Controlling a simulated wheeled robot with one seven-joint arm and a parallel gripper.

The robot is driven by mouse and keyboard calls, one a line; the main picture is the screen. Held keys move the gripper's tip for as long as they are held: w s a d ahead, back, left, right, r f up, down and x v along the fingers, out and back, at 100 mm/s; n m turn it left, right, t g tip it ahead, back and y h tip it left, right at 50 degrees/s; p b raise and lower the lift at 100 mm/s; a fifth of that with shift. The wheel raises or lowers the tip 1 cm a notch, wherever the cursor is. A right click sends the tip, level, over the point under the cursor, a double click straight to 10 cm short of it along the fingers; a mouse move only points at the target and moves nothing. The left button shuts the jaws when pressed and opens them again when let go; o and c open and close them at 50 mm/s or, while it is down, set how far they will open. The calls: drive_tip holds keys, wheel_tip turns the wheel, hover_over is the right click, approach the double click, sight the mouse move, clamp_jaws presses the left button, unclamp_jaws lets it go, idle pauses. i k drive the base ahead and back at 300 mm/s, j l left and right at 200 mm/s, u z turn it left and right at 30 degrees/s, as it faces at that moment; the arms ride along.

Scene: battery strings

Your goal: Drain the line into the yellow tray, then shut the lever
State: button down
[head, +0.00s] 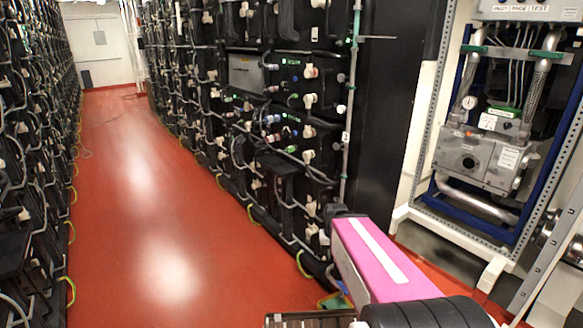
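My pink arm link with a white stripe crosses the lower right of the head view, with black joints at both ends. My gripper does not show, so I cannot tell what it holds. I cannot make out a yellow tray. A small green and yellowish patch (334,301) shows on the floor beside my arm, mostly hidden, and I cannot tell what it is. No lever can be picked out clearly. A metal unit with pipes (478,160) and a round gauge (469,102) sits in an open frame at the right.
Black battery racks with cables (285,120) line the right of a red-floored aisle (150,210). More racks (30,150) line its left. A white frame foot (493,272) stands right of my arm.

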sight(340, 283)
drive_tip(key=k+j, duration=0.15)
drive_tip(key=k, duration=0.5)
drive_tip(key=k+j, duration=0.15)
drive_tip(key=k, duration=0.5)
drive_tip(key=z, duration=0.3)
drive_tip(key=i+j+u, duration=0.15)
drive_tip(key=i+j, duration=0.4)
drive_tip(key=i, duration=0.1)
